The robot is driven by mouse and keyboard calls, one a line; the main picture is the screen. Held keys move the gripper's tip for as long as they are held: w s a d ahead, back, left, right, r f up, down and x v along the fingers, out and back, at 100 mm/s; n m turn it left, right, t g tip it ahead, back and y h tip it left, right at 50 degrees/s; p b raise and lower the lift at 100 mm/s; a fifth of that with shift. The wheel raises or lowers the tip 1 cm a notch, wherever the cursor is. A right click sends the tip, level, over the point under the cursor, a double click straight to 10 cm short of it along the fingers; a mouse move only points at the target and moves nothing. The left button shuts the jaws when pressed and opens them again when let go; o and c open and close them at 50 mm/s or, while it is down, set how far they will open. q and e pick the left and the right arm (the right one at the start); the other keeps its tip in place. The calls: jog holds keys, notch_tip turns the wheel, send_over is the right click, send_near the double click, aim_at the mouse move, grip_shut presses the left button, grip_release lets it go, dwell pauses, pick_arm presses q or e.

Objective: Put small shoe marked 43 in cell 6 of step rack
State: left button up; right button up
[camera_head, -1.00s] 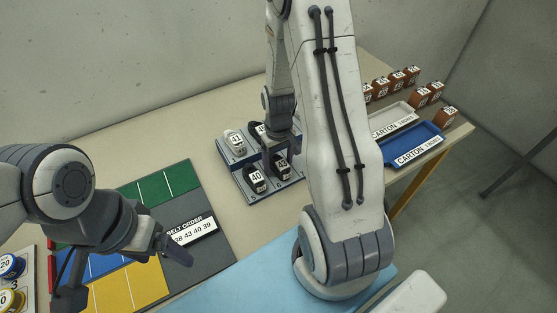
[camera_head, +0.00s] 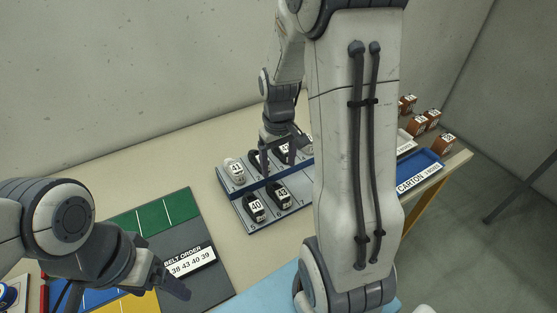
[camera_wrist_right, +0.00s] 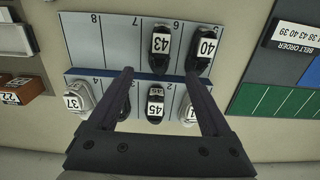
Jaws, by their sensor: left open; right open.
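The black shoe marked 43 (camera_head: 282,196) sits in cell 6 in the front row of the step rack (camera_head: 238,208). It also shows in the right wrist view (camera_wrist_right: 160,58), beside the black shoe marked 40 (camera_wrist_right: 203,52) in cell 5. My right gripper (camera_head: 277,158) is open and empty above the back row. In its wrist view the fingers (camera_wrist_right: 160,74) are spread either side of the back-row shoe marked 45 (camera_wrist_right: 155,104), apart from shoe 43. My left gripper (camera_head: 122,298) is open and empty at the lower left, over the coloured mat.
The back row also holds white shoes marked 41 (camera_head: 235,170) and 37 (camera_wrist_right: 76,98), and a dark shoe partly behind a finger. Cells 7 and 8 look empty. A belt order card (camera_head: 190,262) reads 38 43 40 39. A blue carton tray (camera_head: 425,168) stands right.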

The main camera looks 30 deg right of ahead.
jog(key=s+a+r+n, duration=0.2)
jog(key=a+r, duration=0.1)
jog(key=a, duration=0.4)
jog(key=s+a+r+n, duration=0.1)
jog(key=s+a+r, duration=0.1)
jog(key=a, duration=0.5)
jog(key=s+a+r+n, duration=0.1)
jog(key=s+a+n, duration=0.1)
jog(key=s+a, duration=0.3)
jog(key=s+a+r+n+y, duration=0.1)
jog(key=s+a+n, duration=0.1)
jog(key=s+a, duration=0.3)
jog(key=s, duration=0.3)
jog(key=shift+s+r+n, duration=0.25)
jog(key=shift+r+n, duration=0.1)
jog(key=shift+n, duration=0.05)
